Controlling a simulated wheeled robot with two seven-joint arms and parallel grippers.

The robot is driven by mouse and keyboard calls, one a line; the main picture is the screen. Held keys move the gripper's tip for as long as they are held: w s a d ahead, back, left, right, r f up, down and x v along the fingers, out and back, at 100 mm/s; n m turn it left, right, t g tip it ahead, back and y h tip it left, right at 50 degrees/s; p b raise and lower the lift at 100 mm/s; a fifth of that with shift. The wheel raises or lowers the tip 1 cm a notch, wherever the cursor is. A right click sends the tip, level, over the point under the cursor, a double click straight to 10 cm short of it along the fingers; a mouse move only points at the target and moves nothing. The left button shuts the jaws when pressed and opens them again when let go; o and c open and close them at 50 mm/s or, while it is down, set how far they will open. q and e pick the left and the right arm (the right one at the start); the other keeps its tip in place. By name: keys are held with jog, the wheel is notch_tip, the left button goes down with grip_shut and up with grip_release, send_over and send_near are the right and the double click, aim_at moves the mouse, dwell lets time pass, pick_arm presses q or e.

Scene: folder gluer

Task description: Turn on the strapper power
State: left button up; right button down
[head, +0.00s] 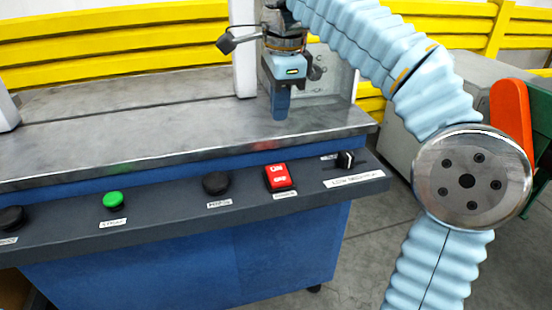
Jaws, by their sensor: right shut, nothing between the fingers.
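The strapper (180,262) is a blue cabinet with a grey metal top and a dark sloped control panel along its front edge. A red rocker power switch (278,177) with white markings sits on the right part of the panel, with a small white label below it. Which way the rocker is tipped is too small to tell. My right gripper (281,114) is shut and empty, pointing down above the tabletop, behind and above the red switch and apart from it. My left gripper is not in view.
The panel also has a green button (113,199), a black knob (216,183), another black knob (11,218) at far left and a small black switch (346,160) at right. A white upright (244,50) stands behind my gripper. Yellow barriers (120,38) run behind.

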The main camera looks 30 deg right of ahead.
aim_at(275, 169)
jog(key=shift+f, duration=0.1)
jog(key=f+b, duration=0.1)
jog(key=f, duration=0.3)
jog(key=w+f+b, duration=0.1)
jog(key=f, duration=0.3)
jog(key=w+f+b, duration=0.1)
jog(key=f, duration=0.3)
jog(key=shift+d+f, duration=0.15)
jog(key=shift+d, duration=0.15)
jog(key=shift+w+f, duration=0.2)
jog(key=shift+f, duration=0.5)
jog(key=shift+f, duration=0.1)
jog(key=shift+w+f, duration=0.1)
jog(key=shift+s+a+b, duration=0.15)
jog(key=shift+s+b, duration=0.2)
jog(key=shift+s, duration=0.4)
